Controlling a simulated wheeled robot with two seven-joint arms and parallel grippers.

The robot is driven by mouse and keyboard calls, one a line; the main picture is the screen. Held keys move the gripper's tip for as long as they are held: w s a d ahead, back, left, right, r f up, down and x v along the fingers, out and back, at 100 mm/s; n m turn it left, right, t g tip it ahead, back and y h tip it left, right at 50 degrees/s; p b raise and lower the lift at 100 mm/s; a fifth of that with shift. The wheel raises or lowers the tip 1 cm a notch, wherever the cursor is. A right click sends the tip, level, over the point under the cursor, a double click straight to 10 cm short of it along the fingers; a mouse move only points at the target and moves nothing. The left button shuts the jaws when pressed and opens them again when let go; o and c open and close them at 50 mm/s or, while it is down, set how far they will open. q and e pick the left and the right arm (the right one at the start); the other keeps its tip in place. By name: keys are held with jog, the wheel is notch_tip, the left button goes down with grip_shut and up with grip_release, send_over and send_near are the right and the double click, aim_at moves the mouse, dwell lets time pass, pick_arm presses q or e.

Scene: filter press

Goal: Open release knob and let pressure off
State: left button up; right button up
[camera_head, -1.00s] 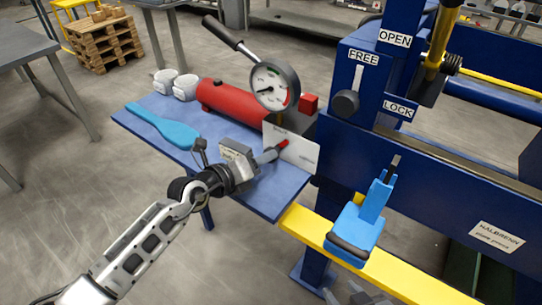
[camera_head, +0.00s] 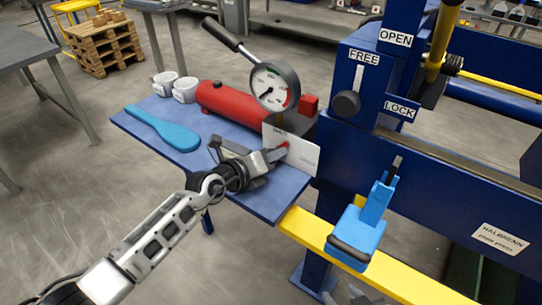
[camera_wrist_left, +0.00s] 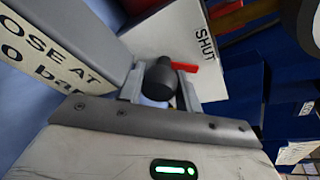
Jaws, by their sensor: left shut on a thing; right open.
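The release knob (camera_wrist_left: 160,80) is dark with a red pointer (camera_wrist_left: 187,67), in front of a white plate (camera_wrist_left: 165,40) printed "SHUT". The plate (camera_head: 300,152) also shows in the head view, on the pump's near end, with the red pointer (camera_head: 283,147) in front of it. My left gripper (camera_head: 272,156) is shut on the knob, one finger on each side; it fills the wrist view's middle (camera_wrist_left: 160,92). A round pressure gauge (camera_head: 275,87) stands above the red pump cylinder (camera_head: 238,102). My right gripper (camera_head: 352,296) is open and partly cut off at the bottom edge.
A blue spatula-like tool (camera_head: 165,128) and two white cups (camera_head: 176,86) are on the blue shelf (camera_head: 265,203). The blue press frame (camera_head: 345,140) with FREE and LOCK labels stands right. A blue clamp-like piece (camera_head: 358,232) sits by the yellow rail (camera_head: 310,228).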

pick_arm(q)
jog(key=shift+r+m+y+p, duration=0.25)
jog(key=shift+m+p, duration=0.35)
jog(key=shift+p, duration=0.65)
jog(key=shift+f+m+t+y+p, duration=0.15)
jog(key=shift+m+t+y+p, duration=0.1)
jog(key=shift+m+t+p, duration=0.25)
jog(key=shift+f+m, duration=0.1)
jog(key=shift+m, duration=0.3)
jog(key=shift+f+m+t+y, duration=0.1)
jog(key=shift+m+t+y, duration=0.2)
jog(key=shift+m+y, duration=0.5)
jog(key=shift+m+t+y, duration=0.3)
jog(key=shift+m+t, duration=0.2)
jog(key=shift+m, duration=1.1)
pick_arm(e)
jog(key=shift+s+d+r, duration=0.1)
jog(key=shift+d+r, duration=0.1)
jog(key=shift+r, duration=0.25)
jog(key=shift+s+d+r, duration=0.1)
jog(key=shift+d+r, duration=0.05)
jog(key=shift+r, duration=0.25)
pick_arm(q)
jog(key=shift+a, duration=0.1)
jog(key=o, duration=0.7)
